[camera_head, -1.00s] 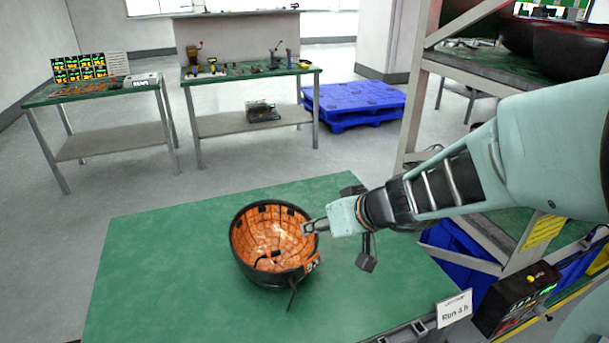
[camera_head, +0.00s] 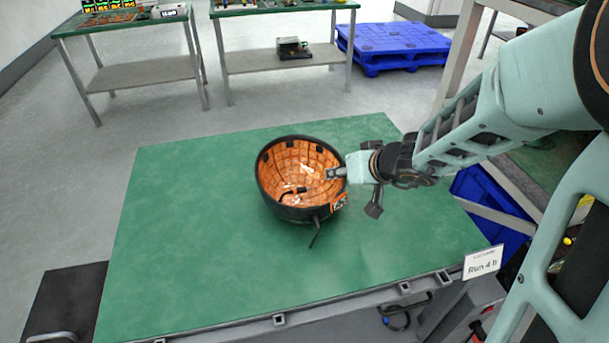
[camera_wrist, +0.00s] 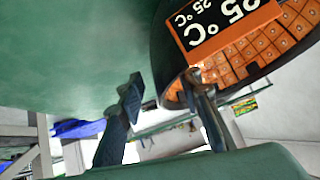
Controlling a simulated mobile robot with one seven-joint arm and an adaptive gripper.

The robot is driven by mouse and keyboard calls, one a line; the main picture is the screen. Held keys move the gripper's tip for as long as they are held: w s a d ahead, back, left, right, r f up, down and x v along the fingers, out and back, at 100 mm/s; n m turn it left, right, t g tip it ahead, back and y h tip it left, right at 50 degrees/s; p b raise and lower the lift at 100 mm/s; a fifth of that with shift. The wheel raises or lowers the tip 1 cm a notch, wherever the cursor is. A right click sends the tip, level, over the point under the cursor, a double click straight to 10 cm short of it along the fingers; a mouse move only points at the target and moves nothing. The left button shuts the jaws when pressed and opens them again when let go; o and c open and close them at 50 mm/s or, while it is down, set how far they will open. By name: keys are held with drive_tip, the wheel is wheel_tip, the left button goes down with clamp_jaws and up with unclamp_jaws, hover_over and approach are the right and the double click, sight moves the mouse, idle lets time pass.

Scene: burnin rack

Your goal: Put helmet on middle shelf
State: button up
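The helmet (camera_head: 290,205) is a black bowl with an orange tiled inside, lying open side up on the green table (camera_head: 200,270). An orange tag with temperature text hangs at its right front rim, and a dark cable hangs down its front. My gripper (camera_head: 353,190) is at the helmet's right rim with its fingers apart. One finger overlaps the rim, and the other is outside the helmet over the table. In the wrist view the helmet (camera_wrist: 165,50) fills the upper right, beside my open gripper (camera_wrist: 163,87). Contact with the wall cannot be told.
A metal rack (camera_head: 462,70) stands at the right, behind my arm; its shelves are mostly out of view. A "Run 4 h" card (camera_head: 483,262) is at the table's front right corner. A blue pallet (camera_head: 395,47) and two workbenches stand behind. The table's left side is clear.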

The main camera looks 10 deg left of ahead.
drive_tip(key=shift+x, duration=1.9)
clamp_jaws()
drive_tip(key=shift+r, duration=0.1)
